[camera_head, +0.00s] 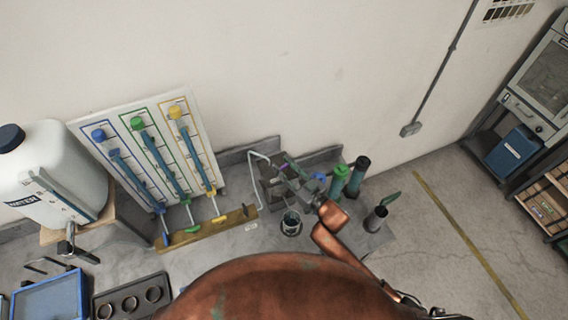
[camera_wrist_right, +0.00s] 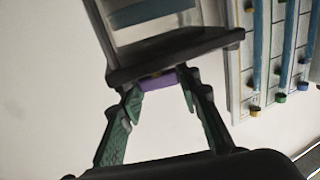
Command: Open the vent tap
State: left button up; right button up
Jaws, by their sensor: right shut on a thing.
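A small purple handle (camera_wrist_right: 157,83) spans the space between the two green-padded fingers of my right gripper (camera_wrist_right: 160,100) in the right wrist view. It sits just under a dark bracket (camera_wrist_right: 165,58). My right gripper is shut on this purple handle, which I take to be the vent tap. How far the handle is turned cannot be told. My left gripper is not in view.
A panel (camera_head: 148,135) with three tubes, capped blue, green and yellow, leans at the left beside a white water container (camera_head: 55,170). Green and dark cylinders (camera_head: 338,180) and a dark cup (camera_head: 376,217) stand close to my right arm. A small glass vessel (camera_head: 291,222) stands below it.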

jog(key=shift+w+d+n+g+y, duration=0.1)
jog(key=shift+d+n+g+y, duration=0.05)
jog(key=shift+n+g+y, duration=0.8)
jog(key=shift+w+n+g+y+b, duration=0.1)
jog(key=shift+n+g+y+b, duration=0.7)
jog(key=shift+g, duration=0.25)
jog(key=n+g+b, duration=0.3)
jog(key=g+b, duration=0.2)
jog(key=b, duration=0.1)
jog(key=n+g+y+b, duration=0.1)
jog(key=n+g+b, duration=0.3)
jog(key=g+b, duration=0.1)
jog(key=n+g+y+b, duration=0.1)
jog(key=n+g+b, duration=0.2)
jog(key=g+b, duration=0.2)
jog(key=shift+f+n+g+b, duration=0.2)
jog(key=shift+n+g+b, duration=0.1)
jog(key=shift+b, duration=1.2)
jog(key=shift+r+n+g+h+b, duration=0.25)
jog(key=shift+n+g+b, duration=0.1)
jog(key=shift+g+b, duration=0.35)
jog(key=shift+s, duration=0.2)
jog(key=o, duration=1.2)
jog(key=shift+c, duration=0.2)
